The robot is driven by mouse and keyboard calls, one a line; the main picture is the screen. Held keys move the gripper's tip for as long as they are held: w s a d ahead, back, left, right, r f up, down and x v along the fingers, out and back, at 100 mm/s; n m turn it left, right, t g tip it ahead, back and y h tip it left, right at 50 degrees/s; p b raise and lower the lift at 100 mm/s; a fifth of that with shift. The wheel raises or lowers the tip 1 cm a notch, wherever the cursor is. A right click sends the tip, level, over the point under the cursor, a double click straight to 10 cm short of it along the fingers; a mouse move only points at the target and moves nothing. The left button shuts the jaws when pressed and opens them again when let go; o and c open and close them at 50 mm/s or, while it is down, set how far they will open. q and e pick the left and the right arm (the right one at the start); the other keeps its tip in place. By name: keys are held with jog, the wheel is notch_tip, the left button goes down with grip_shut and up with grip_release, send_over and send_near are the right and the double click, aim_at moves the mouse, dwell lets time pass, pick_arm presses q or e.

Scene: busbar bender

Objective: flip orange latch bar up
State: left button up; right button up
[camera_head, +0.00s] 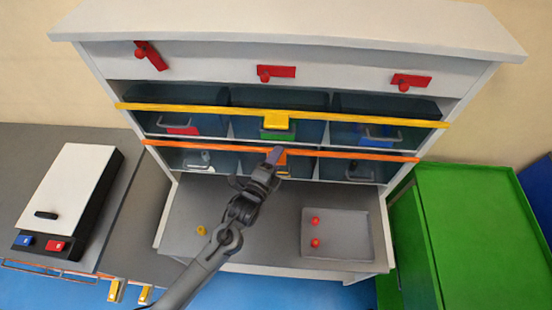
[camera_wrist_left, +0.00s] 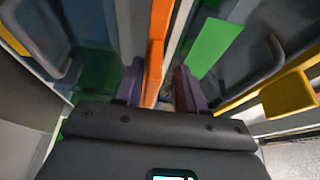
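The orange latch bar (camera_head: 350,154) runs across the front of the lower row of bins, with an orange tab (camera_head: 282,160) near its middle. My left gripper (camera_head: 276,155) is at this tab and partly covers it. In the left wrist view, the orange piece (camera_wrist_left: 156,50) passes between the two purple fingertips (camera_wrist_left: 160,86). The fingers stand apart, with a gap visible on the right side of the orange piece. Whether the left finger touches it I cannot tell. My right gripper is not in view.
A yellow bar (camera_head: 180,107) with a yellow tab (camera_head: 276,120) crosses the upper bins just above. Red latches (camera_head: 276,71) sit on the top panel. A grey tray (camera_head: 335,235) with red balls lies on the shelf below. A green cabinet (camera_head: 470,235) stands at the right.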

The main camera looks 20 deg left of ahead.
pick_arm(q)
jog(key=shift+f, duration=0.15)
jog(key=shift+s, duration=0.1)
jog(key=shift+s+f, duration=0.1)
jog(key=shift+s, duration=0.2)
jog(key=s+a, duration=0.1)
jog(key=s, duration=0.9)
